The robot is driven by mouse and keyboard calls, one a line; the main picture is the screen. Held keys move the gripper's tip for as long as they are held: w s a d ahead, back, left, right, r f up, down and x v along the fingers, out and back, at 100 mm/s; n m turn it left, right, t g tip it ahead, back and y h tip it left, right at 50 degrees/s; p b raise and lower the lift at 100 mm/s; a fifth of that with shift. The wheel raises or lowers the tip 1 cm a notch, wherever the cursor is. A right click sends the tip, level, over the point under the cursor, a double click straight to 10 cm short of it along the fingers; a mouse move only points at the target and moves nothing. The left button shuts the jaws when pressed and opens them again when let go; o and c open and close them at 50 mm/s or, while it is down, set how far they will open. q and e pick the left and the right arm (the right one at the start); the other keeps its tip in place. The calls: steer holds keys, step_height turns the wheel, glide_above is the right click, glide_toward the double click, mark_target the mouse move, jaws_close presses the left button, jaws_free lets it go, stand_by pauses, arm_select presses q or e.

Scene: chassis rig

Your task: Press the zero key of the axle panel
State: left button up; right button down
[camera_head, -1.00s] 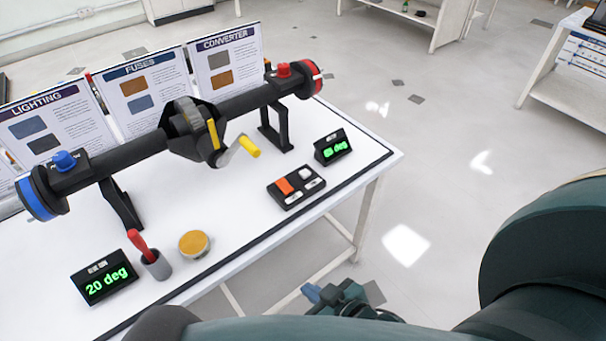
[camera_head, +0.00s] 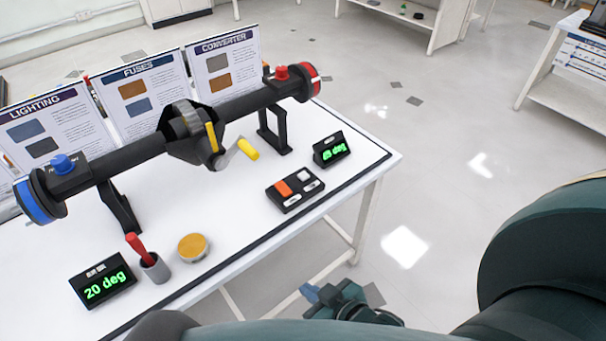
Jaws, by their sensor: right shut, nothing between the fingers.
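The axle panel (camera_head: 295,190) is a small black box near the right end of the white table. My right gripper (camera_head: 312,293) is at the bottom middle, beyond the table's front edge and well apart from the panel. Its fingers are shut and empty, and my own arm partly hides it. My left gripper is not in view.
A black axle (camera_head: 125,157) with a yellow-handled crank (camera_head: 248,149) spans the table. A green display (camera_head: 103,281) reads 20 deg; another display (camera_head: 331,149) is hard to read. A grey cup (camera_head: 155,268) with a red-handled tool and a yellow-topped disc (camera_head: 193,247) stand in front.

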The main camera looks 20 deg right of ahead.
steer(key=shift+s+f, duration=0.15)
steer(key=shift+s, duration=0.1)
steer(key=shift+w, duration=0.3)
stand_by(0.7)
steer(key=shift+r, duration=0.2)
